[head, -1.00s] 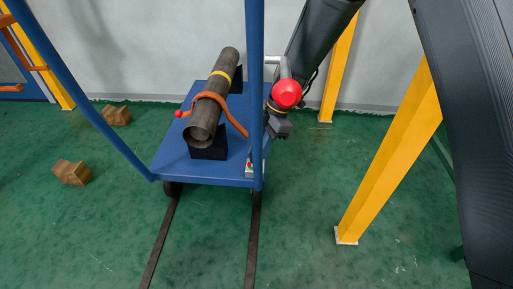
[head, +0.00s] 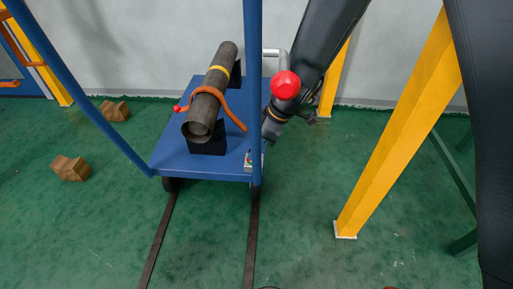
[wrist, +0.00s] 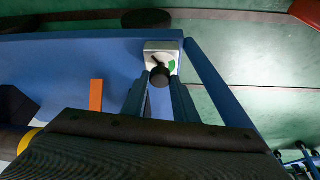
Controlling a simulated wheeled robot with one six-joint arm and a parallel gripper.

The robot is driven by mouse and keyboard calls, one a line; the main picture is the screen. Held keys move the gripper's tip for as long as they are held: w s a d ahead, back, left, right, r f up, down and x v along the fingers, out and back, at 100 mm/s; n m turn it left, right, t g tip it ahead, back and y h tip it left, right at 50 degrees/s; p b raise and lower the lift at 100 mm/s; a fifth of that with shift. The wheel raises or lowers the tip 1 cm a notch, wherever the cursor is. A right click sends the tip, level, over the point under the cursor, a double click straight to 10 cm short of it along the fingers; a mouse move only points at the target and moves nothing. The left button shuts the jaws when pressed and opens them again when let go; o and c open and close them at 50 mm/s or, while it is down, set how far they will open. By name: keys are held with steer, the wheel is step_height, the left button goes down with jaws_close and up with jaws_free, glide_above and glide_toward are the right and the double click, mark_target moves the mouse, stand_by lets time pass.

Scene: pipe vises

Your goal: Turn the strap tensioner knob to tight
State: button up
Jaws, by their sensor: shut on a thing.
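The strap tensioner knob (wrist: 160,79) is a small black knob in front of a pale plate (wrist: 158,48) at the edge of the blue cart. The plate shows a green patch to the knob's right and a dark line above it. My gripper (wrist: 160,86) has its two fingers on either side of the knob, shut on it. In the head view my gripper (head: 270,130) is at the cart's right edge, partly behind a blue post, and the plate (head: 248,161) is just below it. The knob is hidden there. An orange strap (head: 207,90) crosses the pipe.
A dark pipe (head: 211,95) lies on black supports on the blue cart (head: 170,155). Blue posts (head: 253,70) rise from its front corners. A yellow column (head: 385,140) stands at right. Wooden blocks (head: 70,169) lie at left. Green floor is open between cart and column.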

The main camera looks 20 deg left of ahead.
stand_by(0.4)
steer(key=o, duration=1)
steer(key=shift+r, duration=0.1)
steer(key=p+v, duration=0.3)
steer(key=v, duration=0.4)
steer(key=shift+d+r, duration=0.15)
steer(key=shift+r, duration=0.15)
